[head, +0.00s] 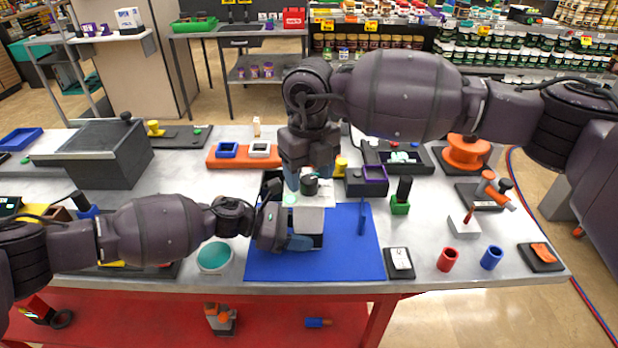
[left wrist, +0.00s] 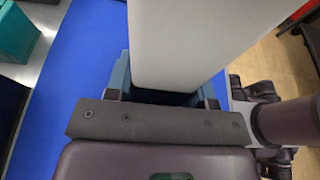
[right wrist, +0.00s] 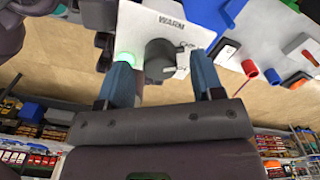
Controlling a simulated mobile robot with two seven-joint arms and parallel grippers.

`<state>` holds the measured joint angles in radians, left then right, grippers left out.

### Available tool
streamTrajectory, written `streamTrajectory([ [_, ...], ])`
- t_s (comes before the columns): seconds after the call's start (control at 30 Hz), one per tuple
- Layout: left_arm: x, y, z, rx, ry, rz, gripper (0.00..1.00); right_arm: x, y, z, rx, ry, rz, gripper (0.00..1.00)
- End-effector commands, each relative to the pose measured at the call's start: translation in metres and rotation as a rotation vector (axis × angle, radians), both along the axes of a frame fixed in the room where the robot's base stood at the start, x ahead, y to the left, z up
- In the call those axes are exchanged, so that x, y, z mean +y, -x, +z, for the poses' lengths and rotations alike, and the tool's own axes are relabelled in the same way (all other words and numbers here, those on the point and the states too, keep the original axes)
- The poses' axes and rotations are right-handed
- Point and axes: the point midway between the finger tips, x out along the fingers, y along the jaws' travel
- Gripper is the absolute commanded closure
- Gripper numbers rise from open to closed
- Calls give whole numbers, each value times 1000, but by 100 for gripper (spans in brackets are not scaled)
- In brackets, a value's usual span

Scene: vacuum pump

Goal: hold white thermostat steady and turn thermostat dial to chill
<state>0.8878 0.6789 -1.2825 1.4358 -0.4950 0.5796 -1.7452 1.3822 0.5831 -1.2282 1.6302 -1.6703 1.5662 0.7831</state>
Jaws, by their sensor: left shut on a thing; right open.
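The white thermostat (head: 310,219) stands on the blue mat (head: 350,258). Its pale body also fills the top of the left wrist view (left wrist: 195,40). My left gripper (head: 300,242) is low at its near side and shut on the body. My right gripper (head: 308,180) points down from above, open, around the dark dial (head: 310,187). In the right wrist view the dial (right wrist: 160,58) is between the spread fingers, with gaps at the sides. "WARM" is printed on the face, and a green light glows near one finger. The chill mark is not visible.
A dark box with a purple tray (head: 373,174) is right of the thermostat. A green block with a black handle (head: 401,200) stands beside the mat. A teal-topped round dish (head: 214,257) is left of the mat. The mat's right part is mostly clear.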

Motion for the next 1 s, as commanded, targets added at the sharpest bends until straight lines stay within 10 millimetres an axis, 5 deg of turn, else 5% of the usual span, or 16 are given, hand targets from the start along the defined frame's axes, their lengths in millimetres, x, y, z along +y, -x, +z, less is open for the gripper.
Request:
streamTrajectory([
  [0.5,0,0,0,0,-1,0,64,-1,-1,90,-2,1,0,39],
  [1.0,0,0,0,0,0,0,64,-1,-1,105,0,1,0,39],
])
